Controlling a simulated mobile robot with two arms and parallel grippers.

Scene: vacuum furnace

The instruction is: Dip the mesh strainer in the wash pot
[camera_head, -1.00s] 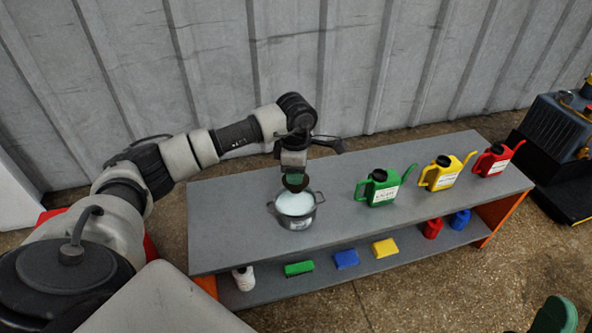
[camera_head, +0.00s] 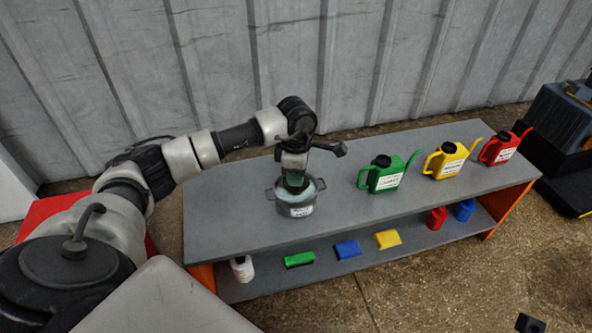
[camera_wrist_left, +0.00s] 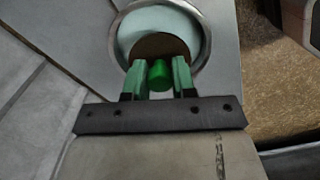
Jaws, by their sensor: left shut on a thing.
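The wash pot (camera_head: 296,206) is a grey two-handled pot with pale green liquid, standing on the bench top. My left gripper (camera_head: 294,184) is directly above it, pointing down at its mouth. In the left wrist view its green fingers (camera_wrist_left: 158,77) are shut on a green handle (camera_wrist_left: 159,75). The mesh strainer (camera_wrist_left: 160,46) shows there as a brown disc inside the round pot rim (camera_wrist_left: 205,40). The disc's lower edge is hidden by the fingers and handle; its exact depth in the liquid is unclear. My right gripper cannot be made out clearly.
Green (camera_head: 384,178), yellow (camera_head: 447,163) and red (camera_head: 500,150) cans stand right of the pot on the grey bench (camera_head: 235,215). The lower shelf holds a white bottle (camera_head: 242,268), coloured blocks and small red and blue containers. A corrugated wall (camera_head: 350,60) stands behind.

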